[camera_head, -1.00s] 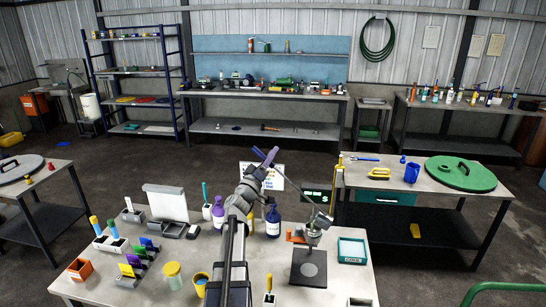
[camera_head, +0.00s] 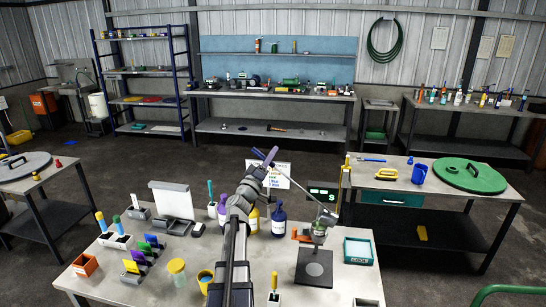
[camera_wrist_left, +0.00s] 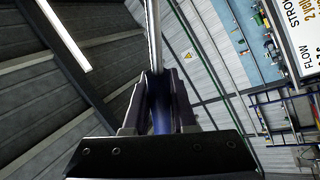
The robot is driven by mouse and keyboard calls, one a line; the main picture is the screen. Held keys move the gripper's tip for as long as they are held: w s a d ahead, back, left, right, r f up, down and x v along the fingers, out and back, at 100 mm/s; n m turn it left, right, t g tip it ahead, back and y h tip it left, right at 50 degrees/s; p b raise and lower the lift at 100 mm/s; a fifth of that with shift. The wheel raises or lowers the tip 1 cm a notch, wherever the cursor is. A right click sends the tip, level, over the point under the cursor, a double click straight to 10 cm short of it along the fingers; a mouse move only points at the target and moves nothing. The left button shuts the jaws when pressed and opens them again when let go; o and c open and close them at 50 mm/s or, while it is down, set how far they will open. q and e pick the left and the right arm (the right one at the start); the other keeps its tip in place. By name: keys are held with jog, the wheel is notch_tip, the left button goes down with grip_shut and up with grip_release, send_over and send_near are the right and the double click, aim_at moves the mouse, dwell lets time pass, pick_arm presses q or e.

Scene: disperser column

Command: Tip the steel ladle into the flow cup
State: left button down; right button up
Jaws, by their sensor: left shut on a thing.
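My left gripper (camera_head: 265,165) is shut on the blue-purple handle of the steel ladle (camera_head: 298,190). Its thin shaft slopes down to the right from the gripper. The ladle's lower end is at or just above the steel flow cup (camera_head: 320,231); I cannot tell whether they touch or how far the bowl is tilted. The flow cup sits by an orange part over a dark square base (camera_head: 314,268). In the left wrist view the jaws (camera_wrist_left: 158,100) clasp the blue handle, with the shaft (camera_wrist_left: 153,35) running up. The bowl is out of that view. My right gripper is not in view.
Blue (camera_head: 278,220) and yellow (camera_head: 254,219) bottles stand close beside my left arm. A display with green digits (camera_head: 322,192) stands behind the cup. A teal-rimmed tray (camera_head: 358,251) lies right of it. A white sign (camera_head: 278,176) is behind the gripper.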

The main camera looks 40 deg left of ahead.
pick_arm(q)
jog(key=s+a+f+n+y+b, duration=0.1)
jog(key=a+f+n+y+b, duration=0.1)
jog(key=a+f+n+b, duration=0.2)
jog(key=shift+s+a+f+b, duration=0.2)
jog(key=shift+s+f+b, duration=0.1)
jog(key=shift+f+b, duration=0.35)
dwell(1.4)
notch_tip(320, 180, down, 5)
jog(key=s+a+n+g+y+b, duration=0.1)
jog(key=a+n+y+b, duration=0.1)
jog(key=a+n+b, duration=0.1)
jog(key=shift+f+n+y+b, duration=0.15)
jog(key=shift+n+y+b, duration=0.15)
jog(key=shift+n+b, duration=0.6)
dwell(0.8)
jog(key=shift+f+b, duration=0.15)
jog(key=shift+b, duration=0.25)
dwell(1.1)
